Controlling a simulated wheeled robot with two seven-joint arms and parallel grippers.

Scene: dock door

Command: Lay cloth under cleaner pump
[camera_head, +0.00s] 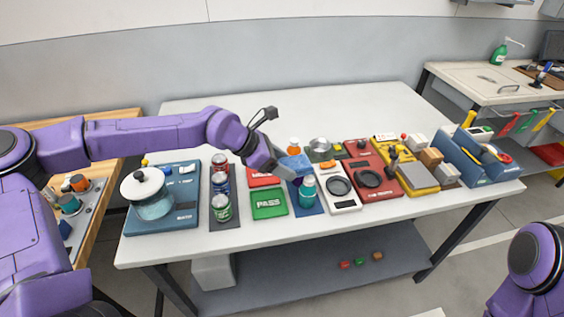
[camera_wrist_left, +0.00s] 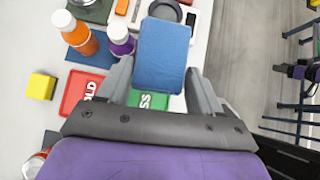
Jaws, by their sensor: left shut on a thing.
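The blue cloth (camera_wrist_left: 163,55) looks like a folded, flat pad. My left gripper (camera_wrist_left: 163,90) is shut on it, with one finger on each side. In the head view the cloth (camera_head: 296,163) is at the tip of my left gripper (camera_head: 283,172), above the bottles on the long table. The green cleaner pump (camera_head: 499,53) stands upright on the separate table at the far right, well away from the cloth. My right gripper is out of view; only part of my right arm shows at the lower right.
The long white table (camera_head: 370,110) is crowded along its front: a pot (camera_head: 152,193), cans (camera_head: 221,207), a green PASS tray (camera_head: 269,204), a teal bottle (camera_head: 307,190) and a blue toolbox (camera_head: 470,158). Its back is clear. The far-right table (camera_head: 470,80) has free room left of the pump.

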